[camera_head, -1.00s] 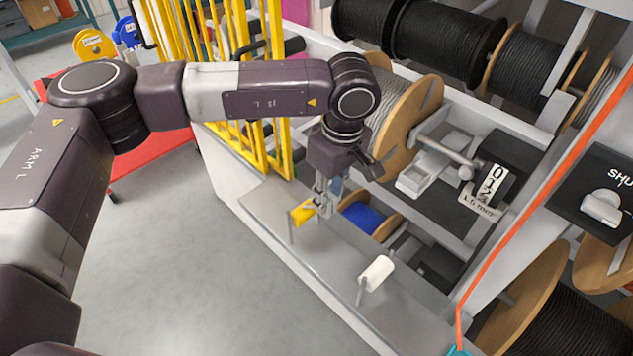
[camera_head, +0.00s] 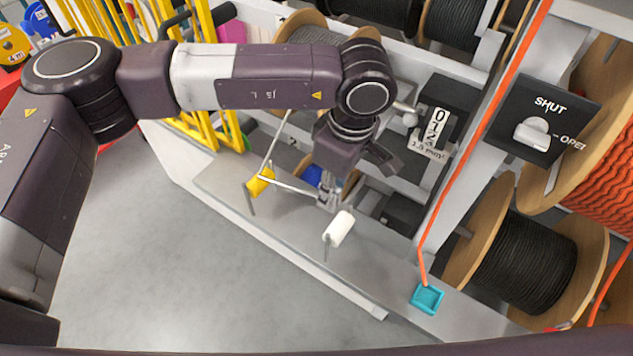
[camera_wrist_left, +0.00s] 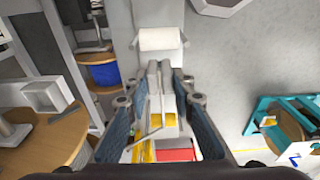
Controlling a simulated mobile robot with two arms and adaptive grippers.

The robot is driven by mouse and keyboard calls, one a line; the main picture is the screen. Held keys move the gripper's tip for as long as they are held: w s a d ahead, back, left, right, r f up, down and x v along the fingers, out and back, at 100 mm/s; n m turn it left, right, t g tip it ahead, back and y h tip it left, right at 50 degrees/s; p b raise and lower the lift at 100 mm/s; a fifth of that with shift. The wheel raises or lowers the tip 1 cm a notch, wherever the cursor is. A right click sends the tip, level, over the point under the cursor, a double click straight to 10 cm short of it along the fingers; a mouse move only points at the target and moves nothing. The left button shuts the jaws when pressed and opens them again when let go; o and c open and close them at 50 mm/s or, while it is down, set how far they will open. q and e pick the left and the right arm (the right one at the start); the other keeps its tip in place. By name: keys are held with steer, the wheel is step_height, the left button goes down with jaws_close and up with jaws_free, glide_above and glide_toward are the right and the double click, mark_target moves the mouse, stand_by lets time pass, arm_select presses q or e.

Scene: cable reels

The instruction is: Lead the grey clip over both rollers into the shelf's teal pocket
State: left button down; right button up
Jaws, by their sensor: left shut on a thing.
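My left gripper (camera_head: 328,198) is shut on the small grey clip, mostly hidden between the fingers; the fingers also show in the left wrist view (camera_wrist_left: 160,88). A pale grey cable (camera_head: 290,187) runs from the clip back to the yellow roller (camera_head: 260,182), bends there and goes up toward the reels behind. The white roller (camera_head: 340,228) stands just right of and nearer than the gripper; in the left wrist view it (camera_wrist_left: 160,40) lies beyond the fingertips. The teal pocket (camera_head: 428,299) is on the shelf at the lower right. My right gripper is out of view.
The grey shelf (camera_head: 290,240) is clear between the white roller and the pocket. An orange cable (camera_head: 470,135) comes down to the pocket. A blue reel (camera_head: 313,175) sits behind the gripper. A black reel (camera_head: 525,262) and a SHUT/OPEN switch panel (camera_head: 543,118) are at the right.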

arm_select(q)
steer(key=s+d+b, duration=0.3)
steer(key=s+d, duration=0.3)
steer(key=d, duration=0.2)
stand_by(0.8)
